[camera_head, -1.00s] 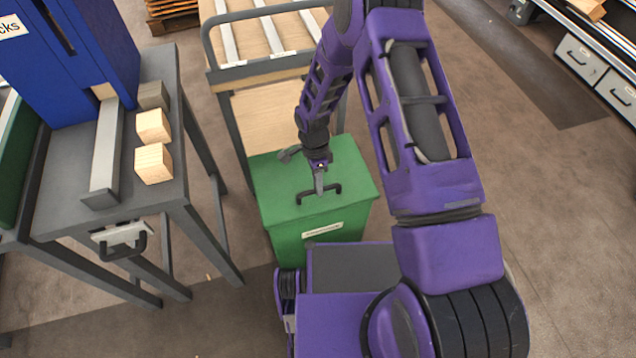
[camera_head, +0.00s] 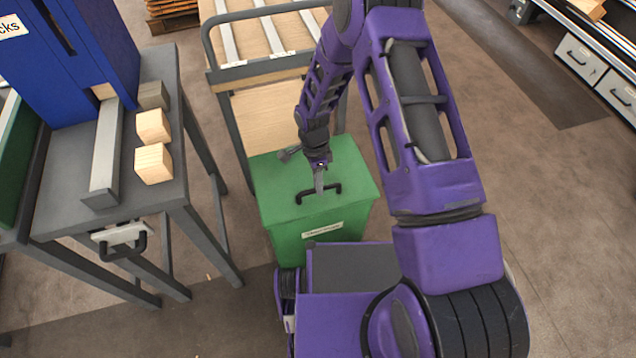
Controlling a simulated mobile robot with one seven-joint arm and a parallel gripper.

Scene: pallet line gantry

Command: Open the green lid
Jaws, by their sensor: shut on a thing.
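The green lid (camera_head: 355,175) lies flat on top of a green bin (camera_head: 312,247) with a white label on its front. A black bar handle (camera_head: 304,197) stands on the lid near its front edge. My gripper (camera_head: 320,189) reaches down from above and is shut on the middle of the handle. The fingers hide the middle of the handle. The lid looks closed, with no gap visible at its edge.
My purple arm fills the middle right. A grey table (camera_head: 70,180) at left holds wooden blocks (camera_head: 153,163) and a metal chute (camera_head: 106,150). A rack (camera_head: 262,72) stands behind the bin. Floor is free at right.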

